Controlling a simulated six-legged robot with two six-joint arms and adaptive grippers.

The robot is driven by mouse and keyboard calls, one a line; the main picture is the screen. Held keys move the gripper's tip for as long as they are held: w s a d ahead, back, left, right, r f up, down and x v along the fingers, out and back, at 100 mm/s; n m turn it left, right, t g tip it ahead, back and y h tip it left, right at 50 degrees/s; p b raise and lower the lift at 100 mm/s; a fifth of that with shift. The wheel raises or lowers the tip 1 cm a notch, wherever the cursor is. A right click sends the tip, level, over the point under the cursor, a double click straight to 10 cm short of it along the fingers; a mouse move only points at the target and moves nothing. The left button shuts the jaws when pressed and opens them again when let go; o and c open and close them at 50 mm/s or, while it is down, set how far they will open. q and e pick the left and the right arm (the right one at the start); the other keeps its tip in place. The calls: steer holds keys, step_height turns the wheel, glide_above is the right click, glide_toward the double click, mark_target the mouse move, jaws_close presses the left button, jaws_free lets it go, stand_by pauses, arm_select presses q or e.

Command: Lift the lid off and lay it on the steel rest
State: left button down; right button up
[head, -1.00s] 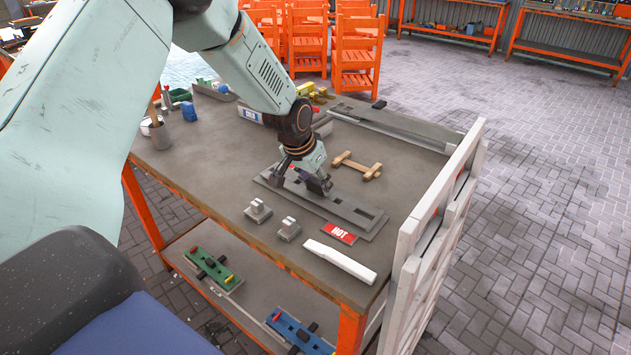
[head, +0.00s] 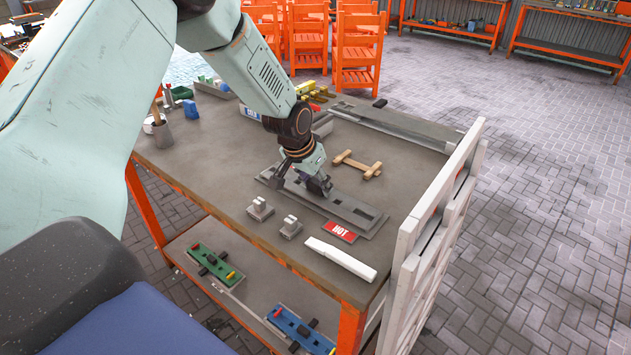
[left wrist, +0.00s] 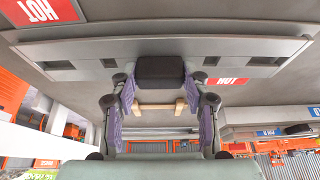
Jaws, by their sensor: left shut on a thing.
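A long grey metal lid (head: 350,208) with dark slots lies on a flat grey base on the bench. In the left wrist view the lid (left wrist: 215,56) runs across the top, with a black block-shaped handle (left wrist: 160,70) at its middle. My left gripper (head: 306,186) is over the lid's middle. In the left wrist view its purple-padded fingers (left wrist: 160,92) are shut on the handle, one on each side. I cannot tell any gap under the lid. Two small notched steel blocks (head: 260,209) (head: 291,227), possibly the steel rest, stand apart at the bench's front edge. My right gripper is out of view.
A red HOT sign (head: 340,231) lies by the lid's right end. A white bar (head: 341,259) lies near the front corner. A wooden piece (head: 357,165) lies behind the lid. A white slatted panel (head: 432,240) stands at the bench's right end.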

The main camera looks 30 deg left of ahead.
arm_select(q)
steer(key=shift+w, duration=0.15)
steer(key=c, duration=0.7)
jaws_free()
steer(key=shift+c, duration=0.2)
steer(key=shift+o, duration=0.8)
steer(key=shift+f, duration=0.1)
steer(key=o, duration=0.4)
step_height(320, 180, up, 7)
steer(key=p, duration=0.7)
